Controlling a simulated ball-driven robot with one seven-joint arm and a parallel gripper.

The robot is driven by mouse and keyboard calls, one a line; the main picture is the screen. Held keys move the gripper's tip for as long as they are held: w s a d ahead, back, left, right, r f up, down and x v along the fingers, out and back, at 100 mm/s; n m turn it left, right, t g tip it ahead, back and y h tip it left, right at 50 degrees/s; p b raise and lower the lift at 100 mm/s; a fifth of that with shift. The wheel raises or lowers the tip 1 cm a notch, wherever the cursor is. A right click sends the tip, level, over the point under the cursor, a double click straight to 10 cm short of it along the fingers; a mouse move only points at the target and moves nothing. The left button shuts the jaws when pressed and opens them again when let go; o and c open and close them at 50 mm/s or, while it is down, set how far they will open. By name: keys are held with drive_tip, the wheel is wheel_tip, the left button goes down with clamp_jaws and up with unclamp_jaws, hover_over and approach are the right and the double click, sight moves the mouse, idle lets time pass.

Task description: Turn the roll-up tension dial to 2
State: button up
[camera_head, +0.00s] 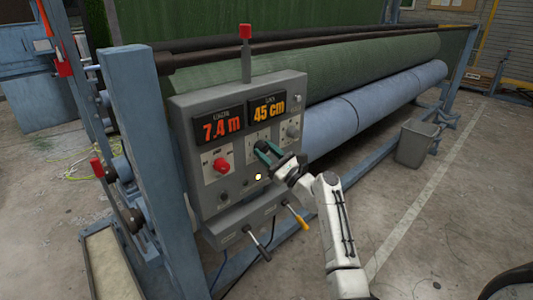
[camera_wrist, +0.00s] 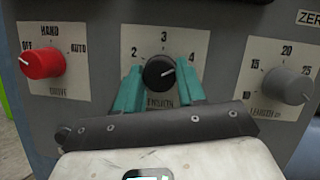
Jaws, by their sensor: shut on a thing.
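The tension dial is a black round knob (camera_wrist: 158,73) on a pale plate marked 2, 3 and 4, in the middle of the wrist view. A small pale mark on its face appears to point to the upper right, towards the 4. My gripper (camera_wrist: 160,82) has its two teal fingers on either side of the knob, shut on it. The label under the dial is partly hidden by my gripper. In the head view my gripper (camera_head: 267,152) reaches the grey control panel (camera_head: 240,182) and mostly covers the dial.
A red drive knob (camera_wrist: 42,63) sits left of the dial, a grey length knob (camera_wrist: 288,85) right of it. Displays above read 7.4 m (camera_head: 221,127) and 45 cm (camera_head: 268,108). Levers (camera_head: 258,245) stick out below.

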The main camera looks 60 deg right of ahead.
drive_tip(key=shift+n, duration=0.4)
drive_tip(key=n+y+b, duration=0.1)
drive_tip(key=n+b, duration=0.1)
drive_tip(key=n, duration=0.1)
drive_tip(key=n+y+b, duration=0.2)
drive_tip(key=n, duration=0.1)
drive_tip(key=shift+d+f+n+g, duration=0.1)
drive_tip(key=shift+n+g, duration=0.2)
drive_tip(key=n+y, duration=0.1)
drive_tip(key=n, duration=0.1)
drive_tip(key=n+g+b, duration=0.1)
drive_tip(key=n, duration=0.2)
drive_tip(key=n+g+y+b, duration=0.1)
drive_tip(key=n, duration=0.1)
drive_tip(key=shift+s+d+r+y, duration=0.1)
drive_tip(key=shift+r+y, duration=0.15)
drive_tip(key=shift+y, duration=0.05)
drive_tip(key=n+g, duration=0.2)
drive_tip(key=n, duration=0.3)
drive_tip(key=shift+r+n+b, duration=0.15)
drive_tip(key=shift+n+b, duration=0.15)
drive_tip(key=shift+b, duration=0.05)
drive_tip(key=n+g+h, duration=0.1)
drive_tip(key=n+g, duration=0.1)
drive_tip(key=n, duration=0.3)
drive_tip(key=shift+p, duration=0.3)
drive_tip(key=o, duration=1.1)
drive_tip(key=shift+r, duration=0.1)
drive_tip(key=shift+c, duration=0.2)
